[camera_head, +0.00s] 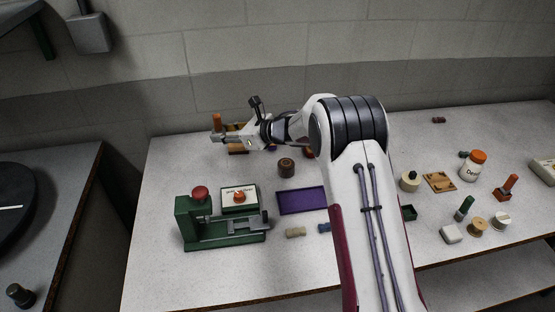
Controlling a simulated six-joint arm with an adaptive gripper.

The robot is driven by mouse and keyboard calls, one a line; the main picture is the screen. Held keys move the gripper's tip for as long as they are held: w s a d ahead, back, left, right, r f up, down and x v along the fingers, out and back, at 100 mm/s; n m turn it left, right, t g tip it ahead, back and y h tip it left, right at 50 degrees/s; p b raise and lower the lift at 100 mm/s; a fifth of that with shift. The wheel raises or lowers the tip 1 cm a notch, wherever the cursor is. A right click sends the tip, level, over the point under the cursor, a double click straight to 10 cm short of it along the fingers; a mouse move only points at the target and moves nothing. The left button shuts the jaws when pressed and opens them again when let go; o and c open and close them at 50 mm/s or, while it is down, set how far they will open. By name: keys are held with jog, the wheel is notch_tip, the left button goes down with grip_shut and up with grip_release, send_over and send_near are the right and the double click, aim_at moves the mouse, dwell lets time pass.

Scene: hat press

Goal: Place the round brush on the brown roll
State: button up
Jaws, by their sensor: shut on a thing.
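My gripper (219,138) is at the back left of the table, at the end of my outstretched arm. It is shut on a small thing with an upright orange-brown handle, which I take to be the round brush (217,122). My fingers hide its lower part. The dark brown roll (286,168) stands upright on the table, to the right of and nearer than my gripper. The brush and the roll are clearly apart.
A green press (200,228) with a red knob stands front left. A purple mat (301,200) lies beside it. Orange-brown pieces (238,149) lie below my gripper. Right of my arm are a white bottle (473,168) with orange cap, a wooden tray (439,182) and several small items.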

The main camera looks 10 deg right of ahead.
jog(key=s+d+r+m+t+h, duration=0.1)
jog(key=d+r+m+t, duration=0.15)
jog(key=d, duration=1.15)
jog(key=r+n+g, duration=0.1)
send_over(291, 165)
jog(key=shift+f, duration=3.1)
jog(key=shift+f, duration=1.85)
jog(key=shift+f, duration=0.15)
